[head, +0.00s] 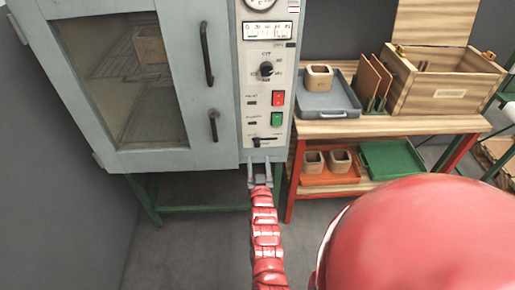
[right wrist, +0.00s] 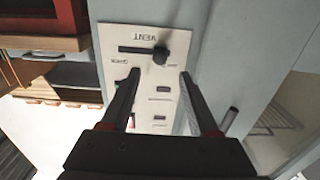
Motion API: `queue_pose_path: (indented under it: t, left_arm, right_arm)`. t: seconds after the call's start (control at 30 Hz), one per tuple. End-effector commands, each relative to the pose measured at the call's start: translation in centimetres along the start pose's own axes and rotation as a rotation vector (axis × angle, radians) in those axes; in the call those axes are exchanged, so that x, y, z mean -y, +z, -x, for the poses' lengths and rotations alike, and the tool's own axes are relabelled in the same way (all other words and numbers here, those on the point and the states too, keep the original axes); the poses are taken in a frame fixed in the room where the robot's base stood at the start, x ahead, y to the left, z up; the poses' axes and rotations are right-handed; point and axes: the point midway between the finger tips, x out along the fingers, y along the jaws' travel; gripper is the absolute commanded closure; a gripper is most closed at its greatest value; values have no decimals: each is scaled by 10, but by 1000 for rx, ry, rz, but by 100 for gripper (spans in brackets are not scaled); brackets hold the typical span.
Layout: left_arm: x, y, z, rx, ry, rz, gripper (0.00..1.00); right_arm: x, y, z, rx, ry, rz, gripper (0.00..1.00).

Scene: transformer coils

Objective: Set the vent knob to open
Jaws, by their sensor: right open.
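In the head view the vent knob (head: 256,142) is small, low on the oven's pale control panel (head: 264,90). The end labels are too small to read surely. My right gripper (head: 260,160) is open and empty, just below the knob. In the right wrist view its fingers (right wrist: 157,76) point at the panel, either side of the knob, apparently apart from it.
The grey oven (head: 215,60) has a glass door with dark handles. Above the vent are a rotary knob (head: 266,69), a red switch (head: 278,98) and a green switch (head: 277,119). A wooden bench (head: 400,127) with trays and a crate stands to the right.

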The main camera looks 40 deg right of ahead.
Motion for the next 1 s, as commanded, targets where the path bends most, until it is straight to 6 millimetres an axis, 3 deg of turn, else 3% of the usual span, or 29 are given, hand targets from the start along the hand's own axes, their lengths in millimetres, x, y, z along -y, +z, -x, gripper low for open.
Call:
queue_pose_path:
  t: [0.03, 0.2, 0.4, 0.83, 1.0]
  left_arm:
    - [0, 0, -3, 0, 0, 0, 50]
    - [0, -1, -5, 0, 0, 0, 50]
    - [0, -1, -6, 0, 0, 0, 50]
    - [0, -1, -6, 0, 0, 0, 50]
    - [0, -1, -6, 0, 0, 0, 50]
  right_arm:
    - [-2, -5, -13, -6, 2, 1, 39]
    - [-1, -3, -42, -2, 0, 0, 39]
    - [-1, -2, -61, -3, 1, 0, 39]
    - [-1, -2, -67, -4, 1, 0, 39]
    - [0, -2, -67, -4, 0, 0, 69]
